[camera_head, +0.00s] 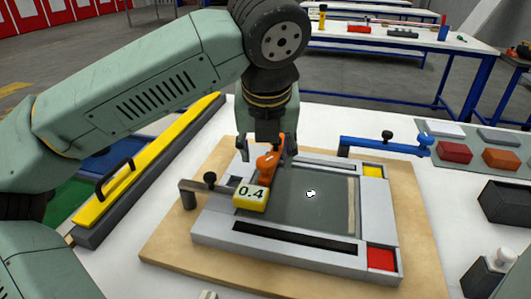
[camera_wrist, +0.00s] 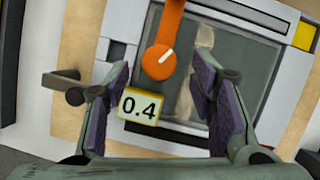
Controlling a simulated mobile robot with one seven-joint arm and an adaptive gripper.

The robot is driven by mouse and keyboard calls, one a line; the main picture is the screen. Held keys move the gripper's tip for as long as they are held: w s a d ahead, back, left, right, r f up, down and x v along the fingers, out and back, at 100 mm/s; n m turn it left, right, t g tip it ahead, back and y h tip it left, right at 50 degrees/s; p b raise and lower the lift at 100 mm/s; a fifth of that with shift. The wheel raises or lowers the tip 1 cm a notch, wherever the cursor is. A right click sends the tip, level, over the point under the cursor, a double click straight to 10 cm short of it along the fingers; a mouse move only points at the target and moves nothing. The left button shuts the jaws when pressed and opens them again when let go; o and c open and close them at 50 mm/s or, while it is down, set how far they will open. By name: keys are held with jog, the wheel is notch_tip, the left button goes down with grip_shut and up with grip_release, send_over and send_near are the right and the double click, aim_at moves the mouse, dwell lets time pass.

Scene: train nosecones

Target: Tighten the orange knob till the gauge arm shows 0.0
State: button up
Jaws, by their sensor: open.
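The orange knob (camera_head: 268,160) stands on the fixture beside a yellow gauge block (camera_head: 250,197) whose face reads 0.4. In the wrist view the knob (camera_wrist: 160,60) has a round end with a white mark and an arm running up out of the picture. The gauge face (camera_wrist: 140,107) also reads 0.4 there. My gripper (camera_head: 268,152) is over the knob, pointing down. In the wrist view my gripper (camera_wrist: 160,78) is open, one purple-padded finger on each side of the knob, with gaps showing. Its height above the knob is hard to tell.
The grey frame (camera_head: 300,256) lies on a wooden board (camera_head: 160,250). A yellow level-like bar (camera_head: 150,160) lies left.

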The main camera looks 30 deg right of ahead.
jog(key=shift+x, duration=1.15)
jog(key=shift+c, duration=0.5)
jog(key=c, duration=1)
jog(key=shift+m, duration=0.4)
